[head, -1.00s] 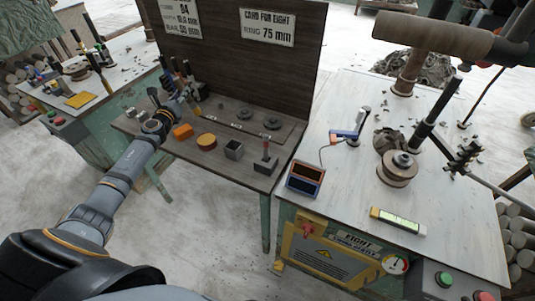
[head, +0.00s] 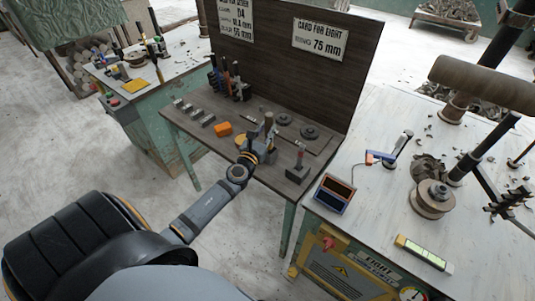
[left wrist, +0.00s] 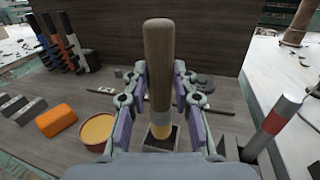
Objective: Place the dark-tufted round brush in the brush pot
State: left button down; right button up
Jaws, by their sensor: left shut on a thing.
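My left gripper (head: 262,143) is shut on a brush with a wooden handle (left wrist: 158,60), which stands upright between its fingers (left wrist: 161,100). The handle also shows above the gripper in the head view (head: 269,118). A yellowish band shows low on the brush. Its tuft is hidden, so I cannot see its colour. The square grey brush pot (left wrist: 152,145) lies directly below the brush in the left wrist view. The brush's lower end overlaps the pot's opening; I cannot tell how far inside it is. My right gripper is not in view.
An orange block (head: 222,129) and a round yellow-topped tub (left wrist: 97,131) lie left of the pot. A red-banded post (head: 299,160) stands close on its right. A tool rack (left wrist: 68,45) stands at the back left. A dark board (head: 290,60) closes the bench's back.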

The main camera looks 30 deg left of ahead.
pick_arm(q)
notch_tip(320, 180, down, 7)
jog(key=b, duration=0.3)
jog(key=shift+r+b, duration=0.2)
jog(key=shift+b, duration=0.2)
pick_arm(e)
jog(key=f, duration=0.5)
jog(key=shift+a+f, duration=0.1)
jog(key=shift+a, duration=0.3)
pick_arm(q)
jog(key=shift+f, duration=0.2)
jog(key=c, duration=1.1)
grip_release()
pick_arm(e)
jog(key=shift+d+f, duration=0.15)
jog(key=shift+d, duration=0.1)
